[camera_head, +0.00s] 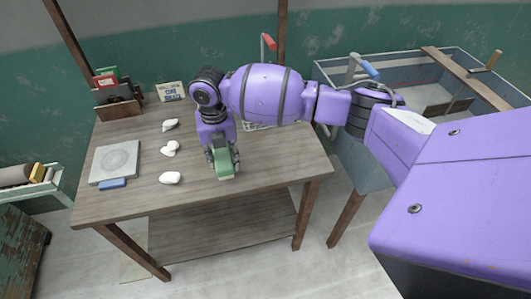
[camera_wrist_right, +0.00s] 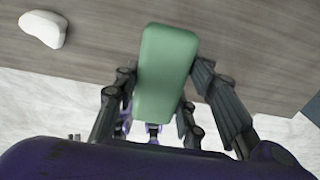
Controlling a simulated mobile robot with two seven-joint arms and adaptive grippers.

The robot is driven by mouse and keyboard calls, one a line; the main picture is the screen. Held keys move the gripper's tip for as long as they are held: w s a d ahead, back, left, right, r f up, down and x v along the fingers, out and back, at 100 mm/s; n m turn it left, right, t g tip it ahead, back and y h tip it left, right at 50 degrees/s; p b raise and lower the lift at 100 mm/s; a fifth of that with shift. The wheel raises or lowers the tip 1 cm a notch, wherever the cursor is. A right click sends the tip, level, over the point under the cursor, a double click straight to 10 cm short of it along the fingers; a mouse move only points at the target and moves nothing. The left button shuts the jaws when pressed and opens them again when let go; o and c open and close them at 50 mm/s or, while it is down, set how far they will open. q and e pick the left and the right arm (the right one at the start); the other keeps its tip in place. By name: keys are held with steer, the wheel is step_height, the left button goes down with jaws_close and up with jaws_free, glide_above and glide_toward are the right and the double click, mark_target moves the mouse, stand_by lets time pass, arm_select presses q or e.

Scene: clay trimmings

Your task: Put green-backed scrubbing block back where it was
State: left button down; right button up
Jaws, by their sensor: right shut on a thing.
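The green-backed scrubbing block (camera_head: 223,165) is between the fingers of my right gripper (camera_head: 222,160), over the front middle of the wooden table. In the right wrist view the block (camera_wrist_right: 166,72) shows its green face, with the fingers of my right gripper (camera_wrist_right: 165,100) on both sides of it. The gripper is shut on the block. I cannot tell whether the block touches the tabletop. My left gripper is not in view.
White clay lumps (camera_head: 171,178) lie left of the gripper on the table (camera_head: 262,165). A grey slab (camera_head: 115,160) with a blue block (camera_head: 112,184) sits at the left. A wooden holder (camera_head: 117,103) stands at the back left. A sink (camera_head: 420,85) stands to the right.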

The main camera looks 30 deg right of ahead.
mark_target(225, 163)
steer(key=shift+w+d+f, duration=0.2)
steer(key=shift+d+f, duration=0.05)
steer(key=shift+f, duration=0.05)
steer(key=shift+w+f, duration=0.1)
steer(key=shift+f, duration=1.4)
steer(key=shift+f, duration=0.15)
steer(key=o, duration=1.1)
step_height(225, 163, up, 12)
steer(key=shift+r, duration=0.15)
